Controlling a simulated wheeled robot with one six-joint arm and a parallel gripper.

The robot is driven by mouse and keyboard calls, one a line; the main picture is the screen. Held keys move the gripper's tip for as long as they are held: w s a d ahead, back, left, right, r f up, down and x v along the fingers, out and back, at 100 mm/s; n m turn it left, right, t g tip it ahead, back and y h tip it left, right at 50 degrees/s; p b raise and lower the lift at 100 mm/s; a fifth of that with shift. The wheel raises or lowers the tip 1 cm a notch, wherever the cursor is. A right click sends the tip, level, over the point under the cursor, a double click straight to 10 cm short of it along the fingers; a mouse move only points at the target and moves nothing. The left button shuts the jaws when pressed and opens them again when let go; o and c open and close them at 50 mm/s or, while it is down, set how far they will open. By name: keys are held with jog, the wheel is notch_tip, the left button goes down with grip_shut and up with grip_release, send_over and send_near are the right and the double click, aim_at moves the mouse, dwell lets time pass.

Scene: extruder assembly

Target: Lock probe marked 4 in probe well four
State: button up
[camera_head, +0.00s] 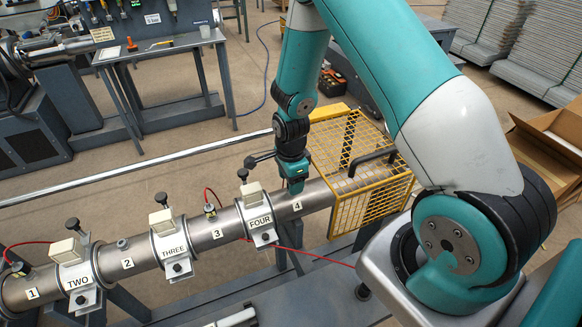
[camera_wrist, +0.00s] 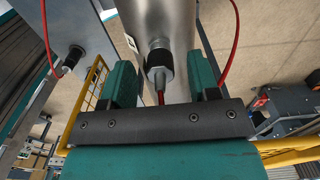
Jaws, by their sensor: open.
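The steel barrel (camera_head: 318,197) runs across the head view, with a label 4 (camera_head: 297,206) near its right end. My gripper (camera_head: 294,186) is over the barrel just above that label and hides well four there. In the wrist view, my gripper (camera_wrist: 163,88) is open, with one finger on each side of a probe (camera_wrist: 160,62). The probe has a black collar, a grey metal body and a red cable. It stands against the barrel (camera_wrist: 160,15). I cannot read its mark, nor tell whether it is locked.
The FOUR clamp (camera_head: 260,222) with its knobs is just left of my gripper. A yellow mesh guard (camera_head: 365,170) stands close on the right. Probes with red cables stand by labels 3 (camera_head: 210,210) and 1 (camera_head: 20,268). A red cable (camera_head: 315,257) hangs below the barrel.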

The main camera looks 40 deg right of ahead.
notch_tip(320, 180, up, 17)
jog(key=b, duration=0.2)
